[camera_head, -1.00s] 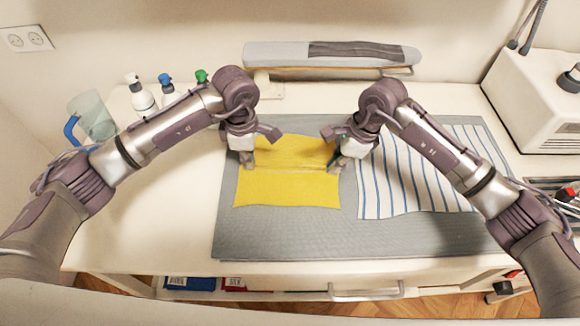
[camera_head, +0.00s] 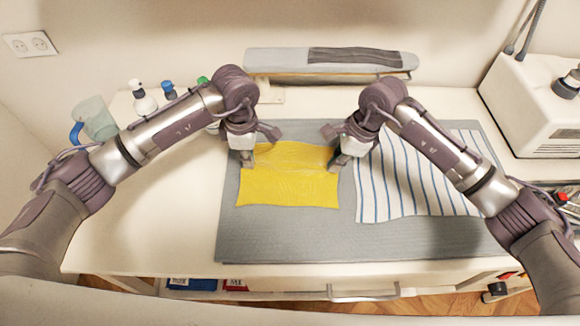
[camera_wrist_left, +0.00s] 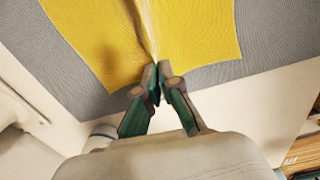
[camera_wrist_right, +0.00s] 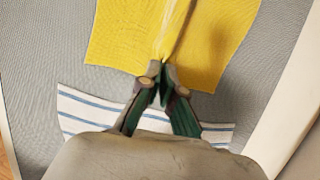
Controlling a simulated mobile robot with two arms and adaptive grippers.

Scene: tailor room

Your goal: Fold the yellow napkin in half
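The yellow napkin (camera_head: 288,188) lies on the grey mat (camera_head: 300,238), with a raised ridge running across it between my two grippers. My left gripper (camera_head: 247,162) is at its left edge and my right gripper (camera_head: 337,161) at its right edge. In the left wrist view, the fingertips (camera_wrist_left: 152,78) are together at the end of the napkin's ridge (camera_wrist_left: 149,30), pinching it. In the right wrist view, the fingertips (camera_wrist_right: 164,74) likewise pinch the other end of the ridge (camera_wrist_right: 175,28). The arms partly hide the napkin's far corners.
A blue-and-white striped cloth (camera_head: 410,180) lies on the mat, right of the napkin. An ironing board (camera_head: 280,59) stands behind. Bottles (camera_head: 143,100) and a clear jug (camera_head: 98,118) stand at the left, a white machine (camera_head: 530,105) at the right. The front mat is clear.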

